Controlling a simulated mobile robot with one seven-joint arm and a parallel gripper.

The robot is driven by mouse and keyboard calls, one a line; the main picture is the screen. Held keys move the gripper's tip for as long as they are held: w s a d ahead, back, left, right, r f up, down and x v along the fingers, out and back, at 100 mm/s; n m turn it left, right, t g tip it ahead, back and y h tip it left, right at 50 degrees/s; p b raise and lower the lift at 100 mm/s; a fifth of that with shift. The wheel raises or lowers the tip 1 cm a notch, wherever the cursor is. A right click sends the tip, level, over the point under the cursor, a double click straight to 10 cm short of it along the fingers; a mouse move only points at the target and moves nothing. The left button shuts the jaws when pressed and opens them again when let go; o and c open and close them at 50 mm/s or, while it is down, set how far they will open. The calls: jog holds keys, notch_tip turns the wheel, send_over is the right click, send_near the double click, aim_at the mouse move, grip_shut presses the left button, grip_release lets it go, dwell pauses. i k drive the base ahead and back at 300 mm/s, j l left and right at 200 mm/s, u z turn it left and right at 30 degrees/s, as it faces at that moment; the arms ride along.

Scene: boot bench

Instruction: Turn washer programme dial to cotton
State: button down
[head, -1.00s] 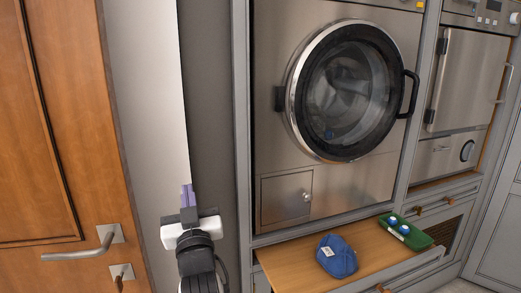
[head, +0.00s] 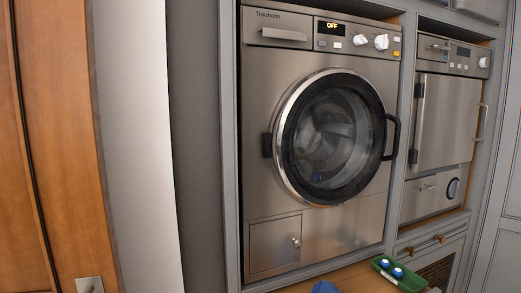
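The washer (head: 262,110) is a steel front-loader with a round glass door that is closed; dark and blue laundry shows behind the glass. Its control panel is at the top. The display (head: 333,27) reads OFF. Two white dials sit to the right of the display: a smaller one (head: 360,40) and a larger one (head: 381,42). Their markings are too small to read, so I cannot tell which is the programme dial or where it points. My gripper is not in view.
A second steel appliance (head: 445,120) stands to the right. Below the washer, a wooden pull-out shelf (head: 290,287) holds a blue item (head: 325,287) and a green tray (head: 412,282) with blue-capped bottles. A wooden door (head: 60,150) is at left.

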aim_at(382, 41)
jog(key=l+u, duration=1)
jog(key=l, duration=1.15)
jog(key=k+l, duration=0.15)
jog(key=l, duration=0.3)
jog(key=l+u, duration=0.1)
jog(key=l, duration=0.4)
jog(key=k+l, duration=0.15)
jog(key=l, duration=0.35)
jog(key=k+l, duration=0.1)
jog(key=l, duration=0.35)
jog(key=k+l, duration=0.1)
jog(key=l, duration=0.4)
jog(key=u, duration=0.05)
